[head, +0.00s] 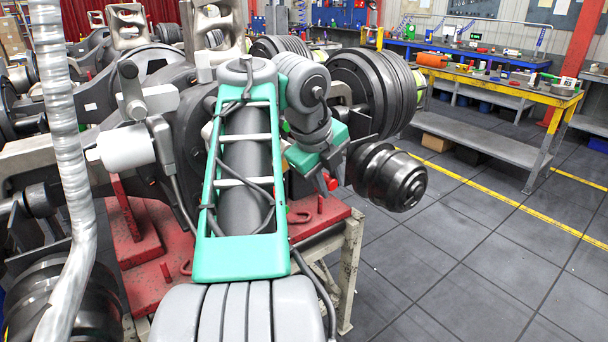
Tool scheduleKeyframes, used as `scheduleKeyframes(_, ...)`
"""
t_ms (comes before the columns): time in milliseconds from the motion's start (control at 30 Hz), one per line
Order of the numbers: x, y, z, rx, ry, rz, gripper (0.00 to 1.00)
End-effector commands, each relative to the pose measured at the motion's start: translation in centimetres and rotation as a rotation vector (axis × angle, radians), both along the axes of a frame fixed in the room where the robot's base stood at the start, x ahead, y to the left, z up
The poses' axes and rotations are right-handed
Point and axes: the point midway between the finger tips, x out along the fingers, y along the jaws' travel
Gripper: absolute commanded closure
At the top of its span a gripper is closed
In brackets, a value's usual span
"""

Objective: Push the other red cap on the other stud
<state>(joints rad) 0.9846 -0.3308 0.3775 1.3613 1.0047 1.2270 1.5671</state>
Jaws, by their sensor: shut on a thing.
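A small red cap (332,184) shows at the tip of my gripper (327,180), just left of the dark stepped hub end (400,184). My gripper is shut on the cap, held above the right edge of the red stand. The fingers are small here and partly hidden by my wrist. I cannot tell whether the cap touches anything. I cannot make out a stud for certain, nor a second cap; my arm hides much of the axle middle.
The grey axle assembly with large drums (345,85) lies across a red stand (135,240) on a pale metal frame (352,250). A ribbed silver pipe (68,150) rises at left. The floor at right is clear up to a yellow-edged workbench (480,85).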

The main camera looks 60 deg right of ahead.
Motion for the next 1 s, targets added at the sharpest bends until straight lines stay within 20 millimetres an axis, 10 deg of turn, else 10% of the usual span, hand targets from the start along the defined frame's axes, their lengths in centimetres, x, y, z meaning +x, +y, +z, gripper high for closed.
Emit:
scheduleKeyframes(567,0.1,0.1,0.7,0.027,-0.013,-0.001,1.0)
scheduleKeyframes(1000,3.9,-1.8,0.6,0.031,-0.014,-0.002,1.0)
